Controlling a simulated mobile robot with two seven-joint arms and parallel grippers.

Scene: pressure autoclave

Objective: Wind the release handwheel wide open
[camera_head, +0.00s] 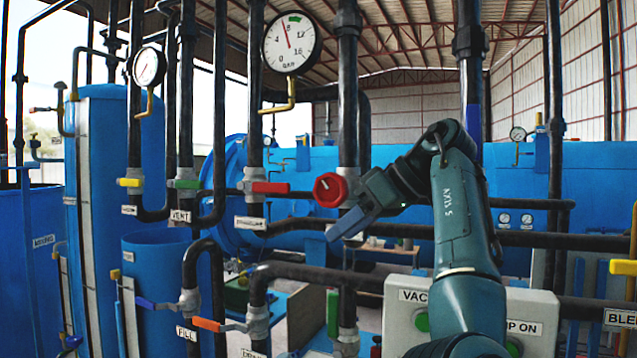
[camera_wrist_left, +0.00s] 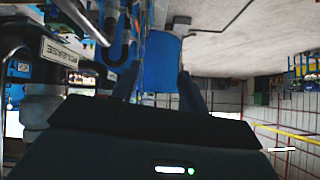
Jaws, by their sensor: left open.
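The red handwheel (camera_head: 330,190) sits on a dark vertical pipe near the middle of the head view. It has a round rim and a dark centre. My left gripper (camera_head: 345,222) is just to the right of and below the wheel, its blue fingers pointing down-left. In the left wrist view its two fingers (camera_wrist_left: 160,85) stand apart with nothing held between them. I cannot tell whether a finger touches the wheel. A label reading RELEASE (camera_wrist_left: 60,52) shows upside down in the wrist view. The wheel cannot be made out there. My right gripper is not in view.
A red lever (camera_head: 270,187) and a green lever (camera_head: 186,184) are left of the wheel. A pressure gauge (camera_head: 291,43) hangs above, its needle just left of upright. Dark pipes crowd the left and middle. A grey control box (camera_head: 405,322) stands below my arm.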

